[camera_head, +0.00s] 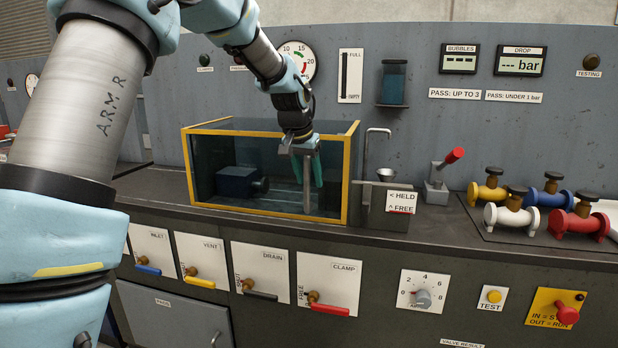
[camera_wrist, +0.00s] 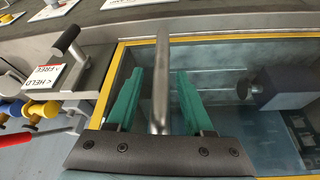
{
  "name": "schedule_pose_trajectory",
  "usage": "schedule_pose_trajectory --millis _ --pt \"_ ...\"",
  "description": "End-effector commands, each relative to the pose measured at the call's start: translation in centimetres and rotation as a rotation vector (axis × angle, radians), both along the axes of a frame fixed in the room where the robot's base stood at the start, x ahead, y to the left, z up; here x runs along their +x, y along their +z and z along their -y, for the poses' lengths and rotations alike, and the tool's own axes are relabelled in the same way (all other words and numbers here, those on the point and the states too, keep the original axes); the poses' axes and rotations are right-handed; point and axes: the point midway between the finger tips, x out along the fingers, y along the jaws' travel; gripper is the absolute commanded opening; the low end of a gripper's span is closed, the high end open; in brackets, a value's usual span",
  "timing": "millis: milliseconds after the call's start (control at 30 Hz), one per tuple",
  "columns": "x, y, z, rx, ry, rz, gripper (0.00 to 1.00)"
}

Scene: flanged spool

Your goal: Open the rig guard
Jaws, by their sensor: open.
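The rig guard (camera_head: 352,176) is a clear box with a yellow frame on the bench, and it looks closed. A dark blue block (camera_head: 238,181) sits inside it; it also shows in the wrist view (camera_wrist: 280,88). A grey upright bar (camera_head: 306,190) shows at the guard's right part. My gripper (camera_head: 312,178) is there with green fingers. In the wrist view, my gripper (camera_wrist: 160,76) is open, with one finger on each side of the grey bar (camera_wrist: 160,95). Gaps show on both sides, so the fingers look clear of it.
A grey box with a "HELD / FREE" label (camera_head: 402,202) stands just right of the guard. Beyond it are a metal tap (camera_head: 378,133), a red-tipped lever (camera_head: 454,155) and several coloured valves (camera_head: 511,216). Clamp (camera_head: 331,310) and drain (camera_head: 262,296) levers are on the bench front.

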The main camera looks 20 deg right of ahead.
Motion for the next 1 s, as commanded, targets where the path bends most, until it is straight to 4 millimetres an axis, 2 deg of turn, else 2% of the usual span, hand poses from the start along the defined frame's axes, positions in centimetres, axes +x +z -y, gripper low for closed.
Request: schedule_pose_trajectory --millis 367,833,1000 --pt "0.18 -0.75 0.21 0.0 0.0 0.0 0.52" --pt "0.18 -0.72 0.19 0.0 0.0 0.0 0.01" --pt "0.18 -0.72 0.2 0.0 0.0 0.0 0.0"
